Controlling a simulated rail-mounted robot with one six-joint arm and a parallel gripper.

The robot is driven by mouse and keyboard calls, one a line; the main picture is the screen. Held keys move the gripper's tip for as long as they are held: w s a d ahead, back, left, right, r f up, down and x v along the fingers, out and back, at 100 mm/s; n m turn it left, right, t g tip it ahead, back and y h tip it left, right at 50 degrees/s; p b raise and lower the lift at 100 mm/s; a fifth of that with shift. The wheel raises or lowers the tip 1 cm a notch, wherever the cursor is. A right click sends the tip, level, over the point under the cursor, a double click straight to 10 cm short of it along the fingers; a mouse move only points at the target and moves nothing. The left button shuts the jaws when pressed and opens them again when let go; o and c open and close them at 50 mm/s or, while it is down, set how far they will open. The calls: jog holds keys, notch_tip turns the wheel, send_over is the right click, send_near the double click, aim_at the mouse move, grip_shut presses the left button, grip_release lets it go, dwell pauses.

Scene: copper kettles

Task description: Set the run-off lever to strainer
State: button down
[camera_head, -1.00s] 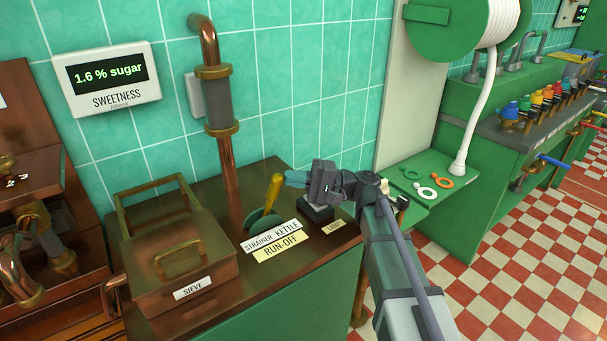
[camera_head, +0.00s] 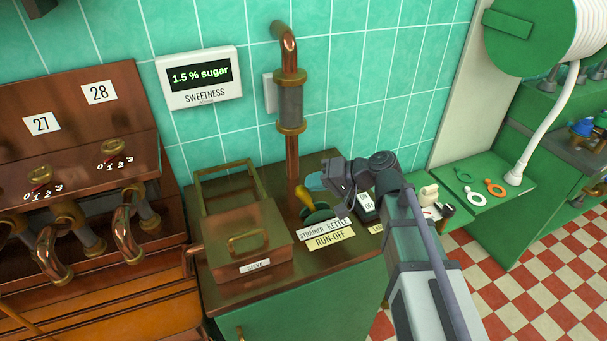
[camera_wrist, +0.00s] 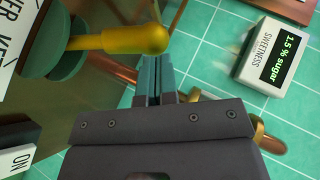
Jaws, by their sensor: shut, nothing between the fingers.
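The run-off lever (camera_head: 304,196) has a yellow handle on a round green base (camera_head: 318,213). It leans left, toward the strainer side of the label plate (camera_head: 325,229), which reads STRAINER on the left and KETTLE on the right. The yellow handle (camera_wrist: 130,41) also shows large in the wrist view. My gripper (camera_head: 314,181) is shut and empty, just right of the handle's upper part in the head view. In the wrist view my fingertips (camera_wrist: 153,62) lie right by the knob end; I cannot tell if they touch it.
The sieve box (camera_head: 245,240) stands left of the lever. A copper pipe (camera_head: 291,155) rises behind it. An on/off switch (camera_head: 366,203) sits to the right, close to my arm. The sweetness display (camera_head: 200,76) on the wall reads 1.5 % sugar.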

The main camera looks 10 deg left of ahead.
jog(key=shift+s+a+f, duration=0.15)
jog(key=shift+s+a, duration=0.15)
jog(key=shift+a, duration=0.05)
jog(key=shift+s, duration=0.1)
dwell(0.4)
jog(key=p+v, duration=0.4)
jog(key=v, duration=0.6)
jog(key=shift+r+p, duration=0.35)
jog(key=shift+p, duration=0.05)
jog(key=shift+a, duration=0.15)
